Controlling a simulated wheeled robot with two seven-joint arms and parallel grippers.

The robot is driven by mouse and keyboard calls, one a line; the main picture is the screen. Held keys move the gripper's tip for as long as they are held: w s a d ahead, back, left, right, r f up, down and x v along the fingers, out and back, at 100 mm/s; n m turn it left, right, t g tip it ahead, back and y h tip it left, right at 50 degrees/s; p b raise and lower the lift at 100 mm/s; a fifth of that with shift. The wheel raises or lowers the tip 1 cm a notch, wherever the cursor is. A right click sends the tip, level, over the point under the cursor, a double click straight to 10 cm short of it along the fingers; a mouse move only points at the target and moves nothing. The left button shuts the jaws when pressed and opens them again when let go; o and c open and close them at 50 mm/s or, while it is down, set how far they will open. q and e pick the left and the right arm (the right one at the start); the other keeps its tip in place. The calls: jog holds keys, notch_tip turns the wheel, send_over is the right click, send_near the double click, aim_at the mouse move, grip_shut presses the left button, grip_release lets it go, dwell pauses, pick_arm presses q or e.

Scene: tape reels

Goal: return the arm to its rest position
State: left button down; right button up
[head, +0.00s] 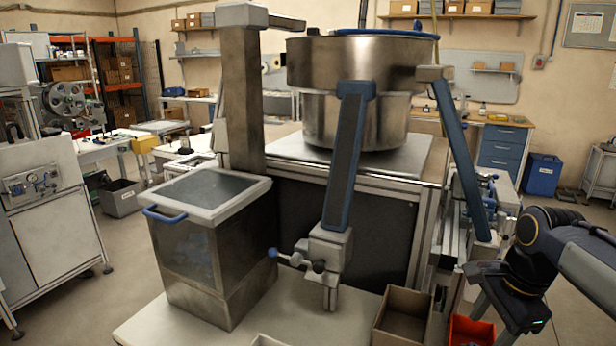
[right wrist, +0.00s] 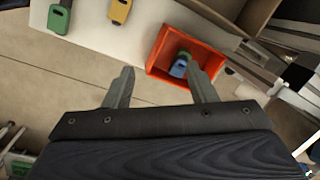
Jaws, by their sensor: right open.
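My right arm (head: 585,260) comes in from the right edge of the head view. My right gripper (head: 474,290) is at its end, over the front right side of the machine stand and near the red bin (head: 470,331). In the right wrist view, the two grey fingers of the gripper (right wrist: 155,68) are spread apart with nothing between them. The orange-red bin also shows there (right wrist: 215,70), with a blue and green tagged piece (right wrist: 180,65) inside, close to the right finger. My left gripper is in neither view.
A brown open box (head: 403,318) stands left of the red bin. A green piece (right wrist: 60,15) and a yellow piece (right wrist: 120,11) lie on the pale surface in the right wrist view. The steel bowl machine (head: 350,70) stands behind. Open floor (head: 570,300) shows at the right.

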jog(key=s+a+f+n+t+y, duration=0.1)
jog(key=s+a+f+n, duration=0.1)
jog(key=s+a+n, duration=0.2)
jog(key=s+a+f+n+t+y, duration=0.1)
jog(key=s+a+f+n, duration=0.2)
jog(key=s+n, duration=0.3)
jog(key=s+a+f+n+t, duration=0.2)
jog(key=s+a+f+n, duration=0.1)
jog(key=s+a+n, duration=0.2)
jog(key=shift+s+a+n+y, duration=0.2)
jog(key=shift+s+n+y, duration=0.25)
jog(key=shift+s, duration=0.2)
dwell(0.4)
